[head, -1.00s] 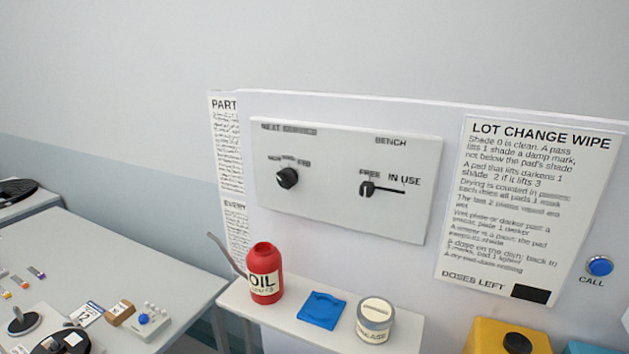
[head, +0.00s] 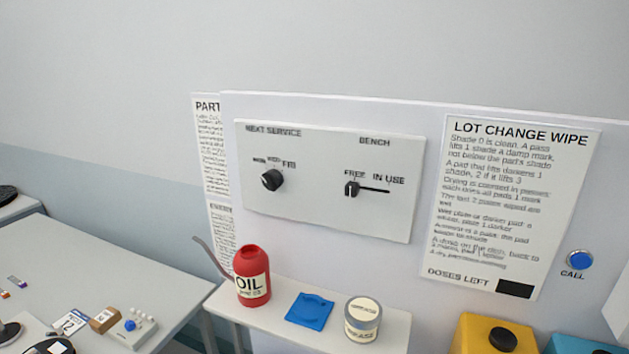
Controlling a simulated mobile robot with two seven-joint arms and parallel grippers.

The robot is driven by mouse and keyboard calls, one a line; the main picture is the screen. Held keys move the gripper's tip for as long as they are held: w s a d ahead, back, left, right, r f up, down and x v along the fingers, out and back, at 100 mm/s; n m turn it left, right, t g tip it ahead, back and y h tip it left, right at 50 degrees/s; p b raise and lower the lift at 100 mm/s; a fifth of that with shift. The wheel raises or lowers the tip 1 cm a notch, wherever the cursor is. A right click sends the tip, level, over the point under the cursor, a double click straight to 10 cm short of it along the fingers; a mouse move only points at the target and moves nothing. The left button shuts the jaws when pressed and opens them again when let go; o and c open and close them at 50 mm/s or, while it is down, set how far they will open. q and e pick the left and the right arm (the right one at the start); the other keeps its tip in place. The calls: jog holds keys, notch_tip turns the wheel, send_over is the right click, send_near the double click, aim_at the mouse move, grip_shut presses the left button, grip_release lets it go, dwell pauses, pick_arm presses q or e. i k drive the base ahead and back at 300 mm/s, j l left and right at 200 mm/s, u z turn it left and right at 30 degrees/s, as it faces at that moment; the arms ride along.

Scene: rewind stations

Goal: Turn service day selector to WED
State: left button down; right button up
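The service day selector is a black knob (head: 272,180) on a pale panel (head: 330,212) fixed to the white wall board. "NEXT SERVICE" stands above it. Small day labels (head: 274,162) arc over the knob; the right one reads FRI, and the others are too blurred to read surely. I cannot tell exactly which label the knob points at. On the same panel a black BENCH slider (head: 351,188) sits at the FREE end of its slot, with IN USE to the right. Neither of my grippers is in view.
Below the panel, a shelf (head: 270,327) holds a red oil can (head: 253,276), a blue pad (head: 310,310) and a grease tin (head: 363,320). A blue CALL button (head: 580,260) and yellow box (head: 475,333) are at right. A grey table (head: 110,272) stands at left.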

aim_at(273, 180)
jog(key=i+j+z, duration=0.3)
jog(key=j, duration=0.25)
jog(key=i+j+z, duration=0.25)
jog(key=j, duration=0.3)
jog(key=j+z, duration=0.3)
jog(key=j, duration=0.35)
jog(key=i+j+z, duration=0.25)
jog(key=j, duration=0.4)
jog(key=j+z, duration=0.3)
jog(key=j, duration=0.35)
jog(key=k, duration=0.05)
